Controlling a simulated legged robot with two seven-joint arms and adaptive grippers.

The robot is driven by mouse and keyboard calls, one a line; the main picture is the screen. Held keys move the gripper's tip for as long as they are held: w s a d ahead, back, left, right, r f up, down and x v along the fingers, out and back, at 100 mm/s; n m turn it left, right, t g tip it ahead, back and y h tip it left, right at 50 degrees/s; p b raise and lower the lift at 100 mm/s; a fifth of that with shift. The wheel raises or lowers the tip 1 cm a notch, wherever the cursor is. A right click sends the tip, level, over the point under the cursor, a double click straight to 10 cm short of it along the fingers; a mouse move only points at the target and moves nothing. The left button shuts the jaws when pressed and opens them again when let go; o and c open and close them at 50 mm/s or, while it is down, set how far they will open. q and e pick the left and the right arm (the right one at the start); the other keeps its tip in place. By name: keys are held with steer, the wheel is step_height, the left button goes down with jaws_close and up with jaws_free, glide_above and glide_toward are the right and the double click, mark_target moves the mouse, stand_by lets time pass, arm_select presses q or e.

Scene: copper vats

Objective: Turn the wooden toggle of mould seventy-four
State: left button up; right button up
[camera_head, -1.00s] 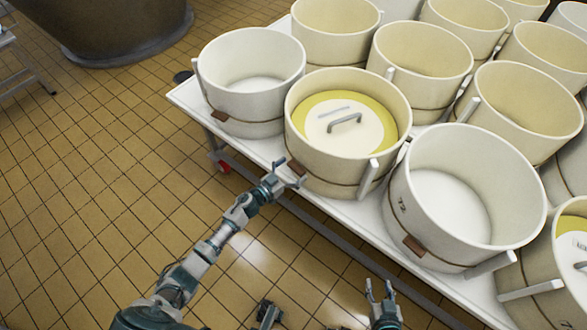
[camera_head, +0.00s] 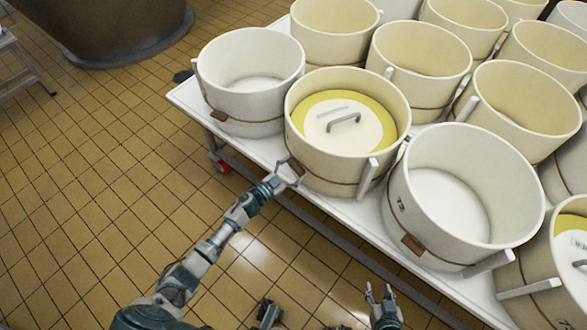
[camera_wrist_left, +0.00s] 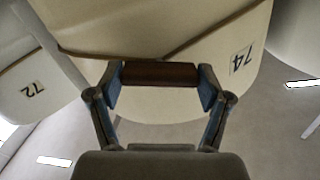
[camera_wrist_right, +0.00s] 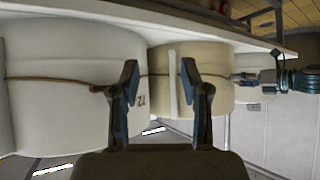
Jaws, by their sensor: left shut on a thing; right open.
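Mould seventy-four (camera_head: 330,172) is a cream round tub near the table's front edge, holding a yellow-rimmed cream disc with a metal handle. Its number plate (camera_wrist_left: 241,59) reads 74, upside down, in the left wrist view. Its brown wooden toggle (camera_wrist_left: 160,74) lies level across the picture there, on the band. My left gripper (camera_head: 290,172) is at the mould's front side, with its fingers shut on the toggle's two ends. In the head view the gripper partly hides the toggle. My right gripper (camera_head: 379,294) is open and empty, low in front of the table.
Mould 72 (camera_head: 400,210), white and empty, stands to the right. Another white mould (camera_head: 240,108) stands to the left. Several cream moulds fill the table (camera_head: 190,98) behind.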

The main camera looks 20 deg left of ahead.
arm_select(q)
steer(key=m, duration=0.2)
steer(key=shift+r+m, duration=0.15)
steer(key=shift+m, duration=0.25)
steer(key=m, duration=0.3)
steer(key=shift+d+m, duration=0.1)
steer(key=shift+m, duration=0.2)
steer(key=m, duration=0.2)
steer(key=shift+f+m+b, duration=0.2)
steer(key=shift+m+b, duration=0.1)
steer(key=shift+m, duration=0.1)
steer(key=shift+s+m, duration=0.1)
steer(key=shift+m, duration=0.3)
steer(key=m+b, duration=0.1)
steer(key=m, duration=0.3)
steer(key=shift+f, duration=0.15)
steer(key=shift+d, duration=0.1)
arm_select(e)
steer(key=w+r+t, duration=0.1)
steer(key=w+a+r+t, duration=0.1)
steer(key=w+r+t, duration=0.1)
steer(key=shift+w+a+r+y, duration=0.15)
steer(key=shift+a+r+y, duration=0.1)
steer(key=shift+y, duration=0.15)
arm_select(q)
steer(key=shift+s+f+m, duration=0.1)
steer(key=shift+m, duration=0.2)
